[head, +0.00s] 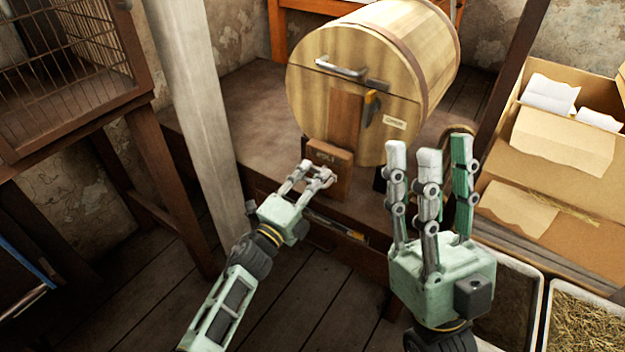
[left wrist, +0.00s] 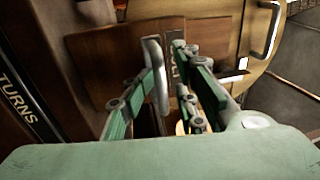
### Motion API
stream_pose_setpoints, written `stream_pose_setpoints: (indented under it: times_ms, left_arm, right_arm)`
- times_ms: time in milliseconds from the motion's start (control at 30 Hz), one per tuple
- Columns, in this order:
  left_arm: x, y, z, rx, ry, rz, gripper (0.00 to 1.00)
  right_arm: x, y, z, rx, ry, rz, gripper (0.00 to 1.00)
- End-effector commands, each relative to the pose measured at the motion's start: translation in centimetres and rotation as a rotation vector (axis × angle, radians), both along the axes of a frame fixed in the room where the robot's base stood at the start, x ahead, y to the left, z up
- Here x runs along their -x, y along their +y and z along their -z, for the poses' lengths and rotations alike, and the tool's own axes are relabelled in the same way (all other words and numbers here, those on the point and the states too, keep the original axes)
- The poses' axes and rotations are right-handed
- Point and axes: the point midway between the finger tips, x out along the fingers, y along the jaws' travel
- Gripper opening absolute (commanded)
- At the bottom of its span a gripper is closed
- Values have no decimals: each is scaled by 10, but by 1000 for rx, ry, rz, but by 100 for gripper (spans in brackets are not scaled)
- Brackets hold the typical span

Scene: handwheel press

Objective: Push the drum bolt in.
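The wooden drum (head: 310,95) lies on its side on a low platform, its round face towards me. My right gripper (head: 430,150) is open and empty, fingers up, in front of the drum's right side.
The drum face carries a metal handle (head: 342,69) and an orange-tipped latch (head: 371,106). A pale post (head: 190,90) and a wire cage (head: 65,50) stand at left. Cardboard boxes (head: 560,150) and a straw-filled tray (head: 590,320) are at right. Open floor lies in front.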

Motion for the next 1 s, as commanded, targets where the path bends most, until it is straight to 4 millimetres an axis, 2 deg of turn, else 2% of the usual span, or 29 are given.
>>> stream_pose_setpoints:
  times_ms: [233, 500, 700, 1000]
  left_arm:
    - [14, 10, 5, -2, 1, 0, 28]
    - [59, 43, 15, -1, 3, -1, 28]
    - [85, 62, 20, -1, 2, 0, 28]
    - [96, 70, 21, -1, -1, 0, 28]
  right_arm:
    - [-1, 0, 1, 0, 3, 0, 38]
    - [0, 0, 1, 0, 2, 0, 38]
    - [0, 0, 0, 1, 2, 0, 38]
    - [0, 0, 0, 0, 1, 0, 38]
